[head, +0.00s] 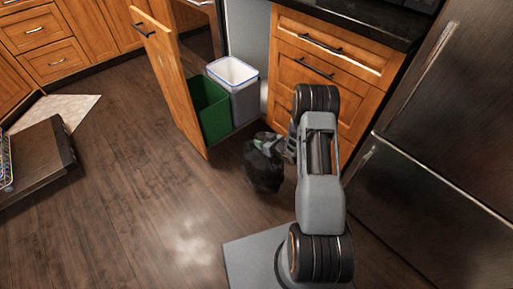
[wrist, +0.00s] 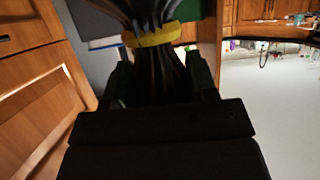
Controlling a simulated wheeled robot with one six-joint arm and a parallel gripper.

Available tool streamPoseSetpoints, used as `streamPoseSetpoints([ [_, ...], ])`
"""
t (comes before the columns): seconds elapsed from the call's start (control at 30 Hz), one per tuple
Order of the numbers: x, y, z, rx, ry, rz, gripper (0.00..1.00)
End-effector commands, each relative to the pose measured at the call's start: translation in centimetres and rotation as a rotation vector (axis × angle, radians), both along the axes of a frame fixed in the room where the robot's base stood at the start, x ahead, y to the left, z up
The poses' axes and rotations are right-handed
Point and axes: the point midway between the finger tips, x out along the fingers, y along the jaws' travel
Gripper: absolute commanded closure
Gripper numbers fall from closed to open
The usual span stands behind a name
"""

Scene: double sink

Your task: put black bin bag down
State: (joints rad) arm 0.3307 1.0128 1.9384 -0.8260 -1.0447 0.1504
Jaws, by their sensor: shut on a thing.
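The black bin bag (head: 263,167) hangs from my gripper (head: 266,138) in the head view, in front of the pulled-out bin drawer. It looks to be just above the wooden floor; whether its bottom touches the floor I cannot tell. In the wrist view the gathered neck of the bag (wrist: 152,75) runs between the fingers of my gripper (wrist: 158,82), with a yellow tie (wrist: 153,38) around it. My gripper is shut on the neck. The lower part of the bag is not visible in the wrist view.
The open drawer holds a green bin (head: 210,108) and a grey-white bin (head: 234,80) behind its wooden front (head: 170,75). A closed cabinet (head: 335,65) and a steel fridge (head: 440,150) stand to the right. An open dishwasher door (head: 45,160) is at left. The floor (head: 130,190) between is clear.

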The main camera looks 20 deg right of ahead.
Motion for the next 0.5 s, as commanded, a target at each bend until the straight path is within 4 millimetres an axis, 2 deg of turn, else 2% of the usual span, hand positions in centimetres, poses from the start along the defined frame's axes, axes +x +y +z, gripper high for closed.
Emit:
streamPoseSetpoints([
  [0.03,0.6,-1.1,-0.6,-0.001,-0.008,-0.004,1.0],
  [0.13,1.3,-2.7,-1.5,0.0,-0.006,-0.003,1.0],
  [0.3,2.1,-4.2,-3.9,0.001,-0.005,-0.001,1.0],
  [0.5,2.7,-5.5,-5.4,0.0,-0.005,0.0,1.0],
])
